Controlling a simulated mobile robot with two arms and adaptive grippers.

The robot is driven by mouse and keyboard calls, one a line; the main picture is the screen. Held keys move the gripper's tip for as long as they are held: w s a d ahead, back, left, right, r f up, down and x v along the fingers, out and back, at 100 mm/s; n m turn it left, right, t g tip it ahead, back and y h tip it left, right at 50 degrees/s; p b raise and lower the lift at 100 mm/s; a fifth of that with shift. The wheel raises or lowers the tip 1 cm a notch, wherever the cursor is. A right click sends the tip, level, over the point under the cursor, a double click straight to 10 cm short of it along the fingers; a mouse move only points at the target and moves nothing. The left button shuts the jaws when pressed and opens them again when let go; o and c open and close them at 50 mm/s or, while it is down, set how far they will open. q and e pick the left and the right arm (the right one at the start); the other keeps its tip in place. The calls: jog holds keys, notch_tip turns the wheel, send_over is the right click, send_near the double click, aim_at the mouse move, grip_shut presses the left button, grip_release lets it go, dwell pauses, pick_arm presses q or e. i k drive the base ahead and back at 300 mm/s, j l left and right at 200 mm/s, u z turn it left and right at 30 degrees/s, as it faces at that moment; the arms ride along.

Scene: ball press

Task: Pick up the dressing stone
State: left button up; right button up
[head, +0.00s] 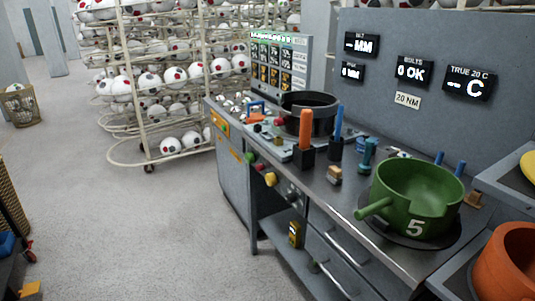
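I cannot tell for sure which item is the dressing stone. A small tan block (334,174) sits on the metal workbench (344,202), in front of the blue-handled tool. Another small brown block (474,199) lies at the right, beside the green bowl-shaped mould. Both are small in the head view, and their material is unclear. Neither of my grippers shows in this view.
A green mould (417,193) marked 5, with a handle, stands on the bench. Orange (306,130) and blue (338,122) handles stand upright near a dark ring (310,112). Ball racks (155,85) stand behind.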

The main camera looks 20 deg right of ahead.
aim_at(334, 175)
jog(key=i+z, duration=0.2)
jog(key=i, duration=0.2)
jog(key=i+j+z, duration=0.2)
jog(key=i, duration=0.25)
jog(key=i+j+z, duration=0.2)
jog(key=i, duration=0.2)
